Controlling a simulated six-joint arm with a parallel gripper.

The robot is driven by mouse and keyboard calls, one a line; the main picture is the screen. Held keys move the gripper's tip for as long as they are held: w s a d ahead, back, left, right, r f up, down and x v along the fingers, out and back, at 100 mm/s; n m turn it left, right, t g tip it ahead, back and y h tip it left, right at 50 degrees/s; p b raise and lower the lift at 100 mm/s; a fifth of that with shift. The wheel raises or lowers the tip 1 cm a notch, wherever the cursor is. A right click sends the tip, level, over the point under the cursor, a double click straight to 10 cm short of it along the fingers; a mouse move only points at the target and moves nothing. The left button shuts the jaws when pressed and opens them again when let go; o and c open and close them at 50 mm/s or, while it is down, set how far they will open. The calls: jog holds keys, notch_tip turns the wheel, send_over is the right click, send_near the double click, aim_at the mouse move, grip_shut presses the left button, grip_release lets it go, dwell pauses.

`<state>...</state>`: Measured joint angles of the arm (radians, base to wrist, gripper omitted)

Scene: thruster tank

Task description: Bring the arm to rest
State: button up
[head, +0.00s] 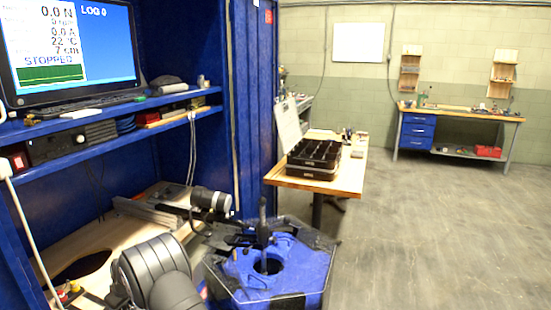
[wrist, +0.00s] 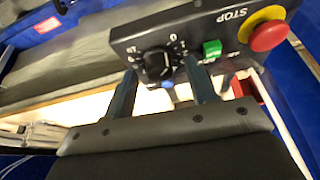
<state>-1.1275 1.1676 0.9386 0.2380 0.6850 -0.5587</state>
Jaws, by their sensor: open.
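In the wrist view my gripper (wrist: 160,68) is open, its two dark fingers apart with nothing held. Beyond the fingertips is a black control panel (wrist: 130,48) with a round dial knob (wrist: 158,63). The knob appears between the two fingertips; I cannot tell whether they touch it. A green button (wrist: 211,48) and a red stop button (wrist: 268,36) on a yellow base sit to the right on the panel. In the head view I cannot make out my fingers or the panel's face.
The monitor (head: 75,45) reads STOPPED, 0.0 N and LOG 0. It stands on a blue shelf (head: 100,125). A blue hexagonal tank (head: 240,268) stands at the bottom centre. A wooden table (head: 350,178) bears a black divided tray (head: 313,158). The floor at right (head: 430,230) is clear.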

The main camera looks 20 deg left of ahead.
jog(key=shift+s+m+t, duration=0.1)
jog(key=shift+m+t, duration=0.2)
jog(key=shift+m, duration=0.4)
dwell(1.2)
